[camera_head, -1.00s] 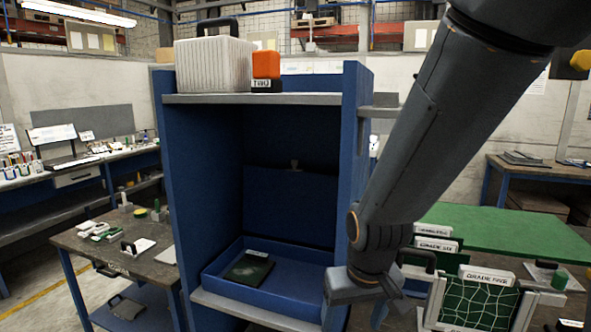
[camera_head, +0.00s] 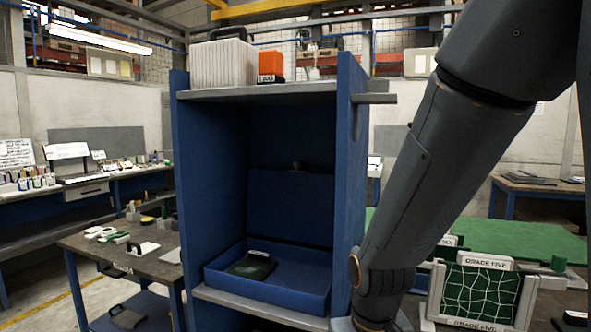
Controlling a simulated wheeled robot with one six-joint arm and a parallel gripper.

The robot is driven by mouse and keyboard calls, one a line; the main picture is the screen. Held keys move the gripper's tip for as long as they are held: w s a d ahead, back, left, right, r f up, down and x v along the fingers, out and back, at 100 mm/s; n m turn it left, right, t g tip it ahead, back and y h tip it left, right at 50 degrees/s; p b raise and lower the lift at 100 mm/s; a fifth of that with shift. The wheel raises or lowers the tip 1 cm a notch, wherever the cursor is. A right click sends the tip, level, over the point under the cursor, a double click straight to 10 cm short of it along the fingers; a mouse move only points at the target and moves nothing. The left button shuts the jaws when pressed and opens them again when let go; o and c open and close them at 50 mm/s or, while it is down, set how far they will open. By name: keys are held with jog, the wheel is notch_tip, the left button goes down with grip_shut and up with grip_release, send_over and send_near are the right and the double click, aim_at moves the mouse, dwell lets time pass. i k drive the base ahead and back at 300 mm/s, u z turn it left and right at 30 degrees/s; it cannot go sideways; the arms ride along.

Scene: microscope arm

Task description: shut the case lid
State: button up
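The blue case (camera_head: 262,299) sits open on the lower shelf of a tall blue cabinet. Its lid (camera_head: 291,205) stands upright at the back, with a small knob or catch at its top edge. A dark green flat item (camera_head: 251,265) lies inside the case at the left. My arm comes down at the right of the cabinet. My gripper is at or below the bottom edge of the view, so its fingers are hidden.
The cabinet's right side wall (camera_head: 347,180) stands between my arm and the case. A ribbed white box (camera_head: 224,64) and an orange-topped block (camera_head: 270,66) stand on the upper shelf. Labelled racks with netting (camera_head: 482,292) are at the lower right. The cabinet front is open.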

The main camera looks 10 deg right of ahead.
aim_at(298, 206)
jog(key=k, duration=0.9)
jog(key=u, duration=0.85)
jog(key=i, duration=1.3)
jog(key=z, duration=0.6)
jog(key=i, duration=0.6)
jog(key=z, duration=0.65)
